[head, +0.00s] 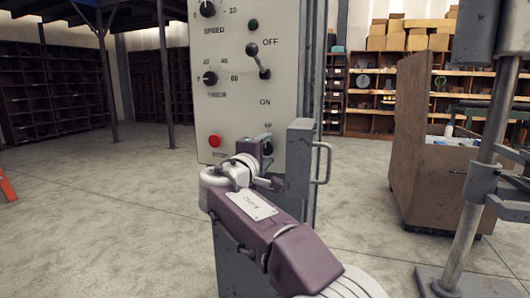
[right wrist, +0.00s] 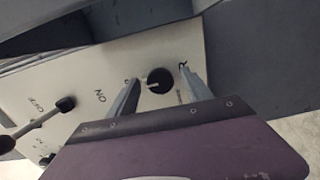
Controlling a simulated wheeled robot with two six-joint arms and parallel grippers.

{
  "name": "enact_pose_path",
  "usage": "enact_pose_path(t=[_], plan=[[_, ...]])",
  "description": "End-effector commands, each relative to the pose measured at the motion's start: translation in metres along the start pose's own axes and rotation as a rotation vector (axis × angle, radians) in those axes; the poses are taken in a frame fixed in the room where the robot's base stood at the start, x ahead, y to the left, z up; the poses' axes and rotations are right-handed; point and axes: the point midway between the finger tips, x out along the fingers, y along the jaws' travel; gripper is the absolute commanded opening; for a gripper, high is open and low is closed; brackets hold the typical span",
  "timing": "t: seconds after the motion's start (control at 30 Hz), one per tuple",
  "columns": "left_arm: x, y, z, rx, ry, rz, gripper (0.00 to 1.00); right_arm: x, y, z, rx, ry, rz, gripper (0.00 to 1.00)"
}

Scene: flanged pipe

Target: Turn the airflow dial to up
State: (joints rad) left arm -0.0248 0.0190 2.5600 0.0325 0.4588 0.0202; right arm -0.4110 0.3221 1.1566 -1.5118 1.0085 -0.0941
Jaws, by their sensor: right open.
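The airflow dial (right wrist: 160,81) is a round black knob on the pale control panel in the right wrist view. Its light pointer mark points left in that view, towards a small label partly hidden by a finger. In the head view the dial (head: 268,147) is mostly hidden behind my right gripper, below a partly covered label. My right gripper (right wrist: 159,77) is open, with one finger on each side of the dial; I cannot tell whether they touch it. In the head view my right gripper (head: 253,160) is at the panel's lower right, its fingers hidden. My left gripper is out of view.
The panel (head: 230,105) also carries a toggle lever (head: 259,62), a red stop button (head: 215,140) and two upper knobs. A grey bracket with a handle (head: 322,163) stands close to the right. A brown crate (head: 415,150) is farther right. Open floor lies left.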

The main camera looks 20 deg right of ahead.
Motion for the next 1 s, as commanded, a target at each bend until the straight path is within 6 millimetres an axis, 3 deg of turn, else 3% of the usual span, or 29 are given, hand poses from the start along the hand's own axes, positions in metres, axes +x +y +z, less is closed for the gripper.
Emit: enact_pose_path(t=[0.43, 0.83, 0.93, 1.0], plan=[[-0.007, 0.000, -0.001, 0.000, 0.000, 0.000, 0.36, -0.082, 0.001, -0.001, 0.001, 0.003, 0.000, 0.58], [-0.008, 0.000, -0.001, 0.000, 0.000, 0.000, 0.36, -0.089, -0.002, 0.000, -0.002, 0.000, -0.005, 0.58], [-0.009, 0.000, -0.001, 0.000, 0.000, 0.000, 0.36, -0.081, -0.031, 0.005, -0.020, 0.000, -0.087, 0.58], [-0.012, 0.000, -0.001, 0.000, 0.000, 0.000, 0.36, -0.073, -0.078, 0.014, -0.037, -0.003, -0.219, 0.58]])
